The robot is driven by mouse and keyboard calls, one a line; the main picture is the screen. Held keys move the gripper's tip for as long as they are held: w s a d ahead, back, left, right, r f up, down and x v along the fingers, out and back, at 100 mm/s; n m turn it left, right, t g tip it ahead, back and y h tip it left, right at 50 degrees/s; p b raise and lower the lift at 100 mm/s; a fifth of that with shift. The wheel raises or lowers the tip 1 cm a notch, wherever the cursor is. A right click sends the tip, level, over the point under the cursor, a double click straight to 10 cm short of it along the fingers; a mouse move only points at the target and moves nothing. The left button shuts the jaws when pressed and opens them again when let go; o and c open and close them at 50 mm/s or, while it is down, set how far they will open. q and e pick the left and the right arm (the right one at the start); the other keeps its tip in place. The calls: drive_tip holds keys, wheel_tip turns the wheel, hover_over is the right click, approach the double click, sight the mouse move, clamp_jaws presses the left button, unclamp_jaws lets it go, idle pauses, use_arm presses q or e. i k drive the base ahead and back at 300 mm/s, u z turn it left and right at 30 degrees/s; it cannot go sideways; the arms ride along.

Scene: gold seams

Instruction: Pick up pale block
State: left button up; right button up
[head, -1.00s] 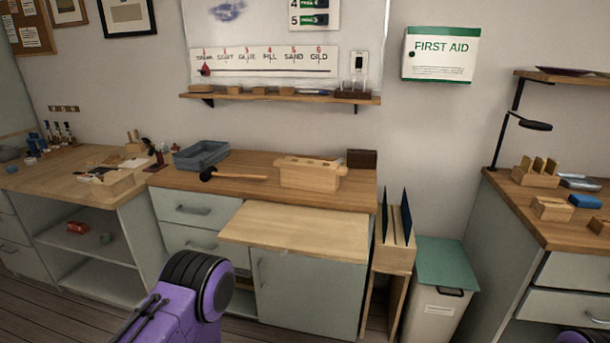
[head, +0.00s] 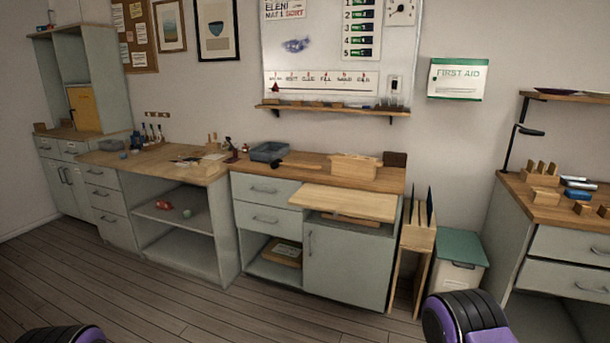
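A pale wooden block-like piece (head: 354,167) sits at the back right of the middle bench. Other small pale wooden pieces stand on the right counter, among them one with upright slats (head: 541,177) and one lower piece (head: 545,194). I cannot tell which of these is the pale block. Purple and black parts of my arms show at the bottom left and bottom right edges. Neither gripper is in view.
The middle bench (head: 300,172) holds a grey tray (head: 268,151) and a mallet (head: 296,164); a pale board (head: 345,203) juts out in front. A teal-lidded bin (head: 458,262) stands right of it. The wooden floor (head: 200,305) is clear in front.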

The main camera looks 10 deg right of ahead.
sight(353, 166)
drive_tip(key=z, duration=0.55)
drive_tip(key=i, duration=0.35)
drive_tip(key=z, duration=0.65)
drive_tip(key=i, duration=0.85)
drive_tip(key=u, duration=0.05)
